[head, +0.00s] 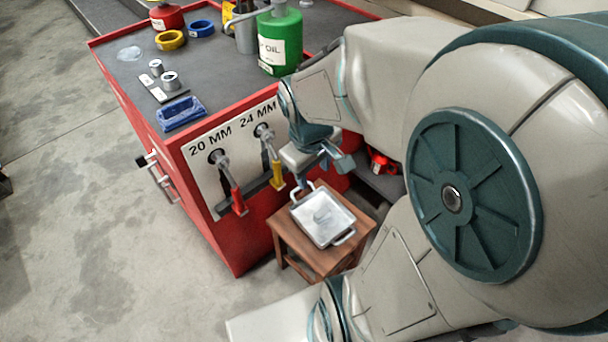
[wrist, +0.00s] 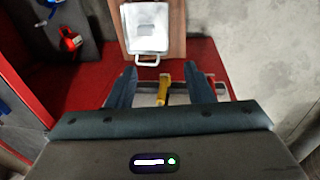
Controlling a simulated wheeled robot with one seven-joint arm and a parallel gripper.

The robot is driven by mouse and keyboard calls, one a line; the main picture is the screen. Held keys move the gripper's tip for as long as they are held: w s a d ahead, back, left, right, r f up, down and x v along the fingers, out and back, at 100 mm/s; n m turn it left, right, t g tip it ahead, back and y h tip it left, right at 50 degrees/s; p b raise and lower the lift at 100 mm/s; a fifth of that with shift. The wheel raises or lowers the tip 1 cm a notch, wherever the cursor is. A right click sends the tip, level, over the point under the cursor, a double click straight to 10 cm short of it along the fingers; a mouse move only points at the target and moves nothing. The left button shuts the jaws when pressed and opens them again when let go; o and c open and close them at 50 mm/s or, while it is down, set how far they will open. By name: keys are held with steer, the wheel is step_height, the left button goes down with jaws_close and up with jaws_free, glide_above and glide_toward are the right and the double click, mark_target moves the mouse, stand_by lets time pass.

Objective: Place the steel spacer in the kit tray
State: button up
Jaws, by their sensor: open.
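A grey metal tray with two handles (head: 338,233) stands on a small wooden stool beside the red cabinet; it also shows in the wrist view (wrist: 147,50). Two short steel cylinders, a larger one (head: 170,81) and a smaller one (head: 156,67), stand on labelled strips on the cabinet top. I cannot tell for sure which is the named spacer. My gripper (head: 322,174) is open and empty, above the tray's far side. In the wrist view its fingers (wrist: 161,69) are spread apart.
A blue tray (head: 181,112) lies at the cabinet top's front edge. A green oil can (head: 280,42) and coloured rings stand behind. A panel marked 20 MM and 24 MM carries a red-handled tool (head: 237,200) and a yellow-handled tool (head: 277,174), the latter close to my gripper.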

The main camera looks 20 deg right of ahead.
steer(key=s+a+r+m+y, duration=0.1)
steer(key=s+a+r+m, duration=0.2)
steer(key=s+m, duration=0.1)
steer(key=shift+a+r+t, duration=0.15)
steer(key=shift+a+t, duration=0.1)
steer(key=shift+t, duration=0.05)
steer(key=shift+r, duration=0.1)
step_height(320, 180, up, 16)
steer(key=t+p, duration=0.1)
steer(key=p, duration=1.3)
steer(key=shift+a+r+p, duration=0.15)
steer(key=shift+p, duration=0.2)
